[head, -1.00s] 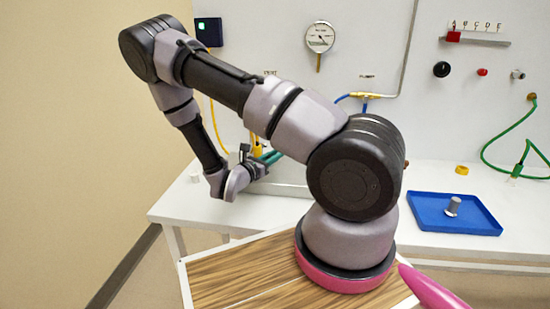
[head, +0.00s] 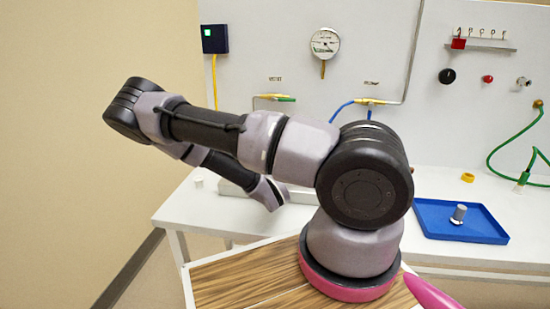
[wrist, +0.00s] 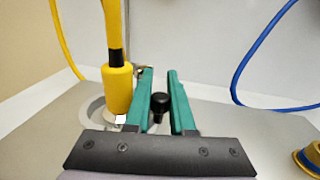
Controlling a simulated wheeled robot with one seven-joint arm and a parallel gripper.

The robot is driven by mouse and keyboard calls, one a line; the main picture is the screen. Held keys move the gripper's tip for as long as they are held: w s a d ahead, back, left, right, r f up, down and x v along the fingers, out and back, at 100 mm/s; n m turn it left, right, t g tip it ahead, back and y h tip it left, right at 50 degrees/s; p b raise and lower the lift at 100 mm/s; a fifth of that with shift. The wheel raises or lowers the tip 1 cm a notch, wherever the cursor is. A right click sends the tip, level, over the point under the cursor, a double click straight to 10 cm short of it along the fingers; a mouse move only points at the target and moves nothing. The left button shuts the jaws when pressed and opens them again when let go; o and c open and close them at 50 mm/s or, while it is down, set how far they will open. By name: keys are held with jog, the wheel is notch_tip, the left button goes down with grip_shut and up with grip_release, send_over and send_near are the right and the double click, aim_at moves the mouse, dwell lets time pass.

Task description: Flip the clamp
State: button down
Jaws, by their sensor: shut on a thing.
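In the wrist view, my gripper's teal fingers (wrist: 160,105) are shut on the clamp's black round knob (wrist: 160,102), which shows between them low over a pale grey plate (wrist: 60,125). The rest of the clamp is hidden behind the fingers and gripper body. A yellow cylindrical fitting (wrist: 117,88) with a yellow hose stands upright just left of the fingers, over a light ring. In the head view my fingers and the clamp are hidden behind my arm.
A blue hose (wrist: 240,75) loops at the right in the wrist view, with a brass-and-blue fitting (wrist: 312,155) at the edge. The head view shows a blue tray (head: 435,215) holding a grey cylinder (head: 459,213), a yellow ring (head: 467,177), and a gauge (head: 325,43) on the panel.

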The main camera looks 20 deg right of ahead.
dwell(0.4)
jog(key=c, duration=0.8)
grip_release()
